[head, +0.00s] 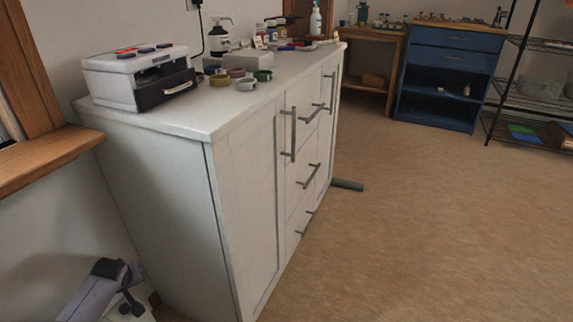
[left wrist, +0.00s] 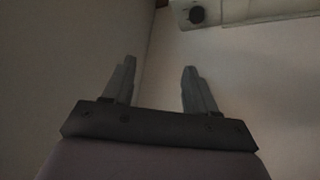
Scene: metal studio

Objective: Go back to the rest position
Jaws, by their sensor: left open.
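My left gripper (left wrist: 159,68) shows in the left wrist view with its two dark fingers apart and nothing between them. Beyond the fingers are plain walls meeting at a corner. In the head view, part of my left arm shows low at the left, beside the near end of the white cabinet (head: 158,196); I cannot make out its fingers there. My right gripper is in neither view.
The white cabinet carries a printer-like box (head: 137,78), tape rolls and bottles. A wooden window frame (head: 45,150) juts in at the left. A green cylinder (head: 347,185) lies by the cabinet's foot. The floor (head: 430,240) at the right is clear.

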